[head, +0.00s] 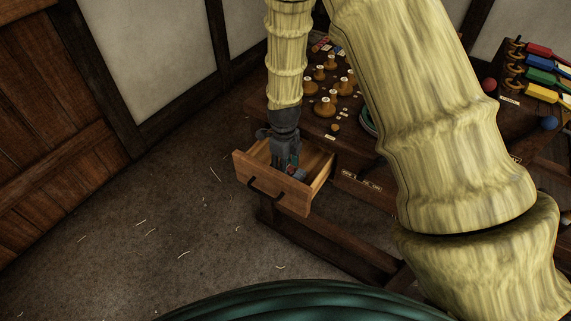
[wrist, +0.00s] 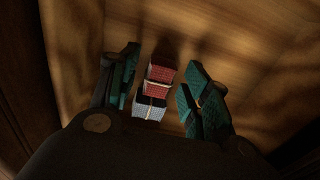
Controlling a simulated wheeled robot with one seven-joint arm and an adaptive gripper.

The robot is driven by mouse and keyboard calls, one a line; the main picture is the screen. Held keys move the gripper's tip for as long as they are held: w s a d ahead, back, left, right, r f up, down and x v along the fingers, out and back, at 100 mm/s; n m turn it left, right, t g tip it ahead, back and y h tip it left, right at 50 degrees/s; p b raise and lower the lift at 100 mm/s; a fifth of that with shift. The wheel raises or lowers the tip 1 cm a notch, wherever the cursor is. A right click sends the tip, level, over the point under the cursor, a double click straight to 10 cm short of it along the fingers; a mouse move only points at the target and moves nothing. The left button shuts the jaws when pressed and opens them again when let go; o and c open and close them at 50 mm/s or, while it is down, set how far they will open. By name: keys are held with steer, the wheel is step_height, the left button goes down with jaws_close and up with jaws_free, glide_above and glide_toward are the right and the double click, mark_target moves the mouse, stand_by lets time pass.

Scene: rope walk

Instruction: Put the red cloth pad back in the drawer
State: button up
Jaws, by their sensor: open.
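The drawer (head: 290,197) is pulled open from the bench, with a dark handle on its front. My gripper (head: 291,163) points down into it. In the wrist view my gripper (wrist: 160,92) is open, with a teal finger on each side of a small red and pale blue bundle. The red cloth pad (wrist: 159,74) shows as the red part, with a pale band across it and a pale blue part (wrist: 149,107) nearer my palm. Gaps show between the fingers and the bundle. Whether it touches the wooden drawer floor (wrist: 235,35) I cannot tell.
The dark bench (head: 310,115) holds several wooden knobbed pieces (head: 325,107) behind the drawer. A rack of coloured handled tools (head: 540,70), a red ball (head: 489,85) and a blue ball (head: 549,123) are at the right. The floor (head: 150,230) left of the drawer is clear except for scraps.

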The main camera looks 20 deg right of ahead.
steer(key=shift+r, duration=0.15)
step_height(320, 180, up, 12)
steer(key=shift+s+a, duration=0.15)
stand_by(0.4)
stand_by(1.1)
